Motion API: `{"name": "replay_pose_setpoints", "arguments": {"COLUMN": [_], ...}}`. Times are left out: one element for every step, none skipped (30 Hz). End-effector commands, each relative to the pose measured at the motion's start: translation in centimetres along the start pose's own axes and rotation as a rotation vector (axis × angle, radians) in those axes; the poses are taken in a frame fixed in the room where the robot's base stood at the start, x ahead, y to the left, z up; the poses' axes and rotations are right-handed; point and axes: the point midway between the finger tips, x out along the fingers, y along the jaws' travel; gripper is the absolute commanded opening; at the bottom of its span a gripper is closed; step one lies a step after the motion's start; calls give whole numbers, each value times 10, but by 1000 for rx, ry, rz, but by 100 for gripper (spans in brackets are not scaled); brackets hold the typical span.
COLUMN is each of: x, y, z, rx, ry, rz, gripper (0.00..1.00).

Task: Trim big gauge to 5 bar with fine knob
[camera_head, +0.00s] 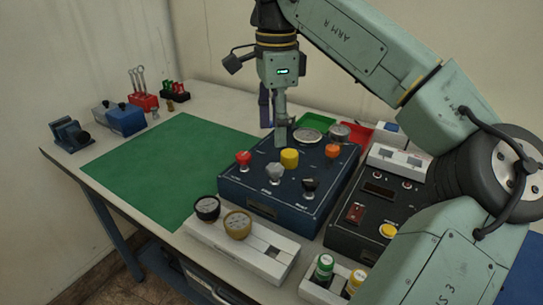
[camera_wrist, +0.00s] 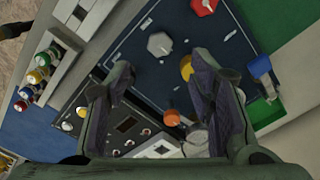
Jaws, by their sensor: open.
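The dark blue panel box (camera_head: 256,190) carries red (camera_head: 243,158), yellow (camera_head: 289,157), grey (camera_head: 274,173), black (camera_head: 309,186) and orange (camera_head: 332,151) knobs. I cannot read which one is the fine knob. My gripper (camera_head: 281,140) points down over the back of the box, behind the yellow knob. In the wrist view my gripper (camera_wrist: 164,90) is open, with nothing between its fingers. The grey knob (camera_wrist: 160,44) shows ahead, and the yellow knob (camera_wrist: 187,68) is partly covered by one finger.
A black control unit (camera_head: 352,242) stands right of the box. A white stand (camera_head: 255,256) with two small gauges is in front. Bottles (camera_head: 324,266) stand at the front right. The green mat (camera_head: 175,160) on the left is clear. My arm hides the table's right side.

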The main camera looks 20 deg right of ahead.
Motion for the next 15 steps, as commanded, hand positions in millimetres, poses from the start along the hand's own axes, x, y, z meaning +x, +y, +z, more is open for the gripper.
{"name": "replay_pose_setpoints", "arguments": {"x": [11, 16, 24, 30, 36, 43, 48, 54, 60, 64, 67, 72, 76, 79, 82], "y": [0, 0, 0, 0, 0, 0, 0, 0, 0, 0, 0, 0, 0, 0, 0], "z": [1, 1, 1, 1, 1, 1, 1, 1, 1, 1, 1, 0, 0, 0, 1], "rx": [-4, -4, -5, -4, -4, -4, -4, -4, -3, -4, -2, -1, -2, -2, -1], "ry": [-5, -4, -5, -5, -6, -5, -5, -5, -4, -5, -3, -1, -1, -1, -1], "rz": [2, 2, 2, 1, 1, 1, 1, 1, 0, 0, 0, 0, 1, 1, 0], "gripper": [49, 49, 49, 49, 49, 49, 49, 49, 49, 49, 49, 49, 49, 49, 49]}}
